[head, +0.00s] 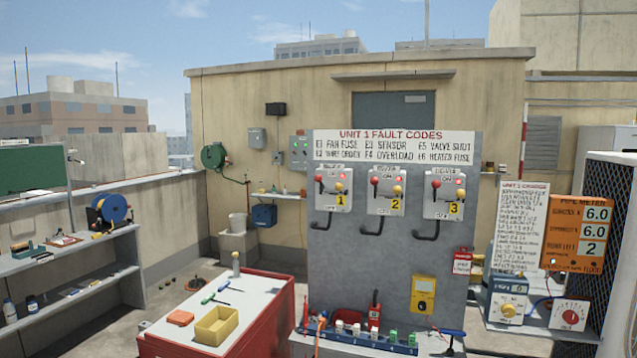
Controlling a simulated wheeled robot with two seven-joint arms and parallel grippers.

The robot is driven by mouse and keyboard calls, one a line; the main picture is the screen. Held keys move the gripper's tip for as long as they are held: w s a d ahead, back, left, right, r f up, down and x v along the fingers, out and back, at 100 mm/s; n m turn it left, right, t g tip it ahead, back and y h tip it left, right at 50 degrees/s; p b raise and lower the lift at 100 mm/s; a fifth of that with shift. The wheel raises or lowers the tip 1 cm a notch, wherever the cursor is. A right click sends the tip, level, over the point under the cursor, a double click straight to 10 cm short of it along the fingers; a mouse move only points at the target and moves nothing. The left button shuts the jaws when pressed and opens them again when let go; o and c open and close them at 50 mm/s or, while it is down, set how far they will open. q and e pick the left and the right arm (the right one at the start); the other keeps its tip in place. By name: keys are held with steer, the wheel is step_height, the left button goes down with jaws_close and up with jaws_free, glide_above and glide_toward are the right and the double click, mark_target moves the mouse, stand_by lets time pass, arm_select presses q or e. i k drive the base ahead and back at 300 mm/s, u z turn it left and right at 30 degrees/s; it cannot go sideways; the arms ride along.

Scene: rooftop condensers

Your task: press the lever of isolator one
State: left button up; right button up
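Isolator one (333,192) is a pale box marked with a yellow "1", at the left of a row of three on the grey panel (395,255). Neither of my grippers is in view.
A red cabinet (185,347) with a yellow tray (216,326) and green-handled tools stands at front left. A blue rack (365,343) of small parts lies below the panel. A fault-code sign (395,146) tops the panel. An orange meter board (577,234) is at right.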

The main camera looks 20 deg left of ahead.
mark_target(317, 178)
steer(key=u, duration=0.4)
steer(key=i, duration=0.65)
steer(key=u, duration=1.05)
steer(key=i, duration=1.65)
steer(key=z, duration=0.1)
